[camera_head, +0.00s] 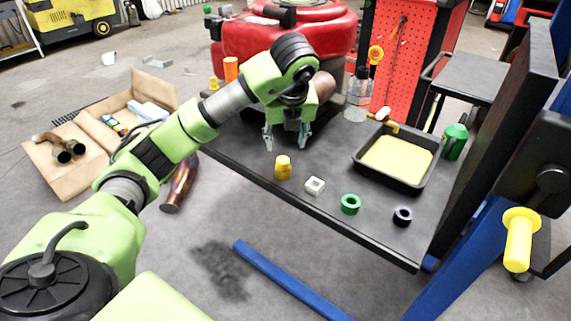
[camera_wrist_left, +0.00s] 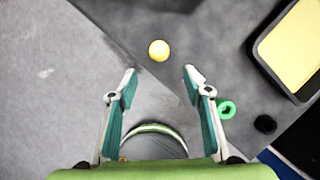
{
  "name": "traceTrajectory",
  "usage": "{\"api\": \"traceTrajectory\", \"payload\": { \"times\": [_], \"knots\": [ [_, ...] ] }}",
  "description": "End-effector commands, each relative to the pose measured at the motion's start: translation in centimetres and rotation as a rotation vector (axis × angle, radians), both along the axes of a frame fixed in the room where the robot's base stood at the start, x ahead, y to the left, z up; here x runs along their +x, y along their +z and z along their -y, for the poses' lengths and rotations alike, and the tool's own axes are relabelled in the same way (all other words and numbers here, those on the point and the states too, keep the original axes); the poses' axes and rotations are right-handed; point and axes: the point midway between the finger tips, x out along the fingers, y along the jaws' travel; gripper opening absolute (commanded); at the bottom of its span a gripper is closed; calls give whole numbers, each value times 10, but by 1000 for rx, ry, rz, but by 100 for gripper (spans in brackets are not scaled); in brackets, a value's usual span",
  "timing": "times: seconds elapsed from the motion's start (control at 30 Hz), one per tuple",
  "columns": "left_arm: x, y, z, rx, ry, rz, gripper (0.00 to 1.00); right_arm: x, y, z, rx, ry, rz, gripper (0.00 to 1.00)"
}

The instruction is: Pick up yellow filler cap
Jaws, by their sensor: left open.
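The yellow filler cap (camera_head: 283,167) stands on the dark tabletop near its front left edge. In the left wrist view the cap (camera_wrist_left: 159,50) shows from above as a round yellow disc. My left gripper (camera_head: 287,141) is open and empty, pointing down above the table close to the cap. In the left wrist view the cap lies beyond the fingertips (camera_wrist_left: 160,74), roughly centred between them and apart from both. My right gripper is not in view.
A black tray (camera_head: 412,185) with a yellow inside, a clear bottle (camera_head: 357,98) and a red machine (camera_head: 240,45) stand behind.

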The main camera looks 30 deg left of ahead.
Motion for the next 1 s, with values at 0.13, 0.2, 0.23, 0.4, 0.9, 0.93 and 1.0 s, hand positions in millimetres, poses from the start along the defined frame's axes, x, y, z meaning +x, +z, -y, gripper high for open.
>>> {"api": "traceTrajectory", "payload": {
  "times": [0.13,0.2,0.23,0.4,0.9,0.93,1.0],
  "knots": [
    [6,-27,-6,-1,1,-7,45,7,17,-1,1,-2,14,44],
    [10,-40,-10,-1,2,-7,45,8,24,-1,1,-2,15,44],
    [12,-45,-12,-1,2,-7,45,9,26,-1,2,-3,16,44],
    [20,-69,-18,-1,-1,-5,45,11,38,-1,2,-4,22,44],
    [40,-116,-37,-4,-3,-6,45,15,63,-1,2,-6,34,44],
    [41,-118,-37,-3,-3,-5,45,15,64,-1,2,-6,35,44],
    [42,-121,-38,-3,-4,-4,45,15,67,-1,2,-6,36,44]
  ]
}}
